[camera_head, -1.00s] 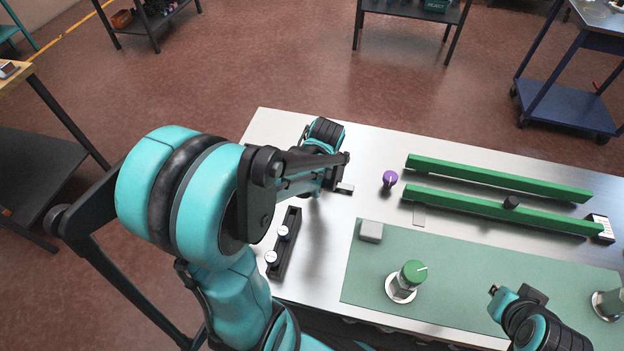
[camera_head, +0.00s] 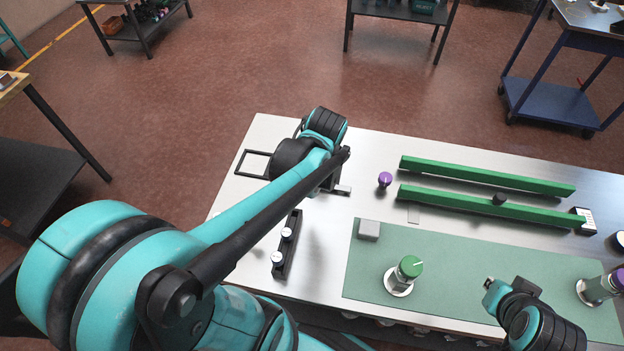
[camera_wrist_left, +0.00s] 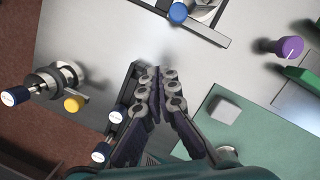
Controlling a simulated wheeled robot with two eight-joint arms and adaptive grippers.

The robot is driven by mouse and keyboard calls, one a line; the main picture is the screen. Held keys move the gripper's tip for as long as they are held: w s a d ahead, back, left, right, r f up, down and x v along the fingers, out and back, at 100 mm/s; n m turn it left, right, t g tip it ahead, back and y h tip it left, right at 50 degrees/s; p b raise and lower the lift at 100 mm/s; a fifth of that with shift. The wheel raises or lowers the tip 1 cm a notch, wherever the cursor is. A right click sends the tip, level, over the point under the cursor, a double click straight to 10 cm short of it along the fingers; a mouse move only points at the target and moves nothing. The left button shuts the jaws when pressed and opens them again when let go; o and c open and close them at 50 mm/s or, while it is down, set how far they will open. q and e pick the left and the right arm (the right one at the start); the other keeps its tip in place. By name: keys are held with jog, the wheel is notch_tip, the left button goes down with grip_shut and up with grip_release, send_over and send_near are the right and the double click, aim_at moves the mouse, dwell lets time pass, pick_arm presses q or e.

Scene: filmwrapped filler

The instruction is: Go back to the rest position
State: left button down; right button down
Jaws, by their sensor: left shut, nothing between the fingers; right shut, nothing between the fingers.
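My left arm reaches in from the left in the head view, with its wrist over the back left of the table (camera_head: 365,140); its fingers are hidden there. In the left wrist view the left gripper (camera_wrist_left: 157,85) has its fingers together and holds nothing. It appears above the table by a black rack of blue-capped vials (camera_wrist_left: 116,116); the rack (camera_head: 287,243) also shows in the head view. My right gripper (camera_head: 489,291) is shut and empty at the front right, over the green mat (camera_head: 450,270).
A green-capped filler part (camera_head: 405,272) and grey block (camera_head: 369,230) stand on the mat. Two green rails (camera_head: 485,176) and a purple knob (camera_head: 385,179) lie behind. A black frame (camera_head: 254,163) is at the back left. Metal fittings (camera_wrist_left: 62,80) show in the wrist view.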

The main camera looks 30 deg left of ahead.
dwell(0.3)
pick_arm(q)
jog(key=s+d+n+t+h+b, duration=0.1)
jog(key=d+n, duration=0.4)
jog(key=n, duration=0.7)
jog(key=s+d+n+t+h+b, duration=0.1)
jog(key=s+d+n+t+b, duration=0.2)
jog(key=n, duration=0.9)
jog(key=d+t+b, duration=0.1)
jog(key=d, duration=0.1)
jog(key=shift+s+d+f+t+b, duration=0.15)
jog(key=shift+d+f+t+b, duration=0.15)
jog(key=shift+f+b, duration=0.1)
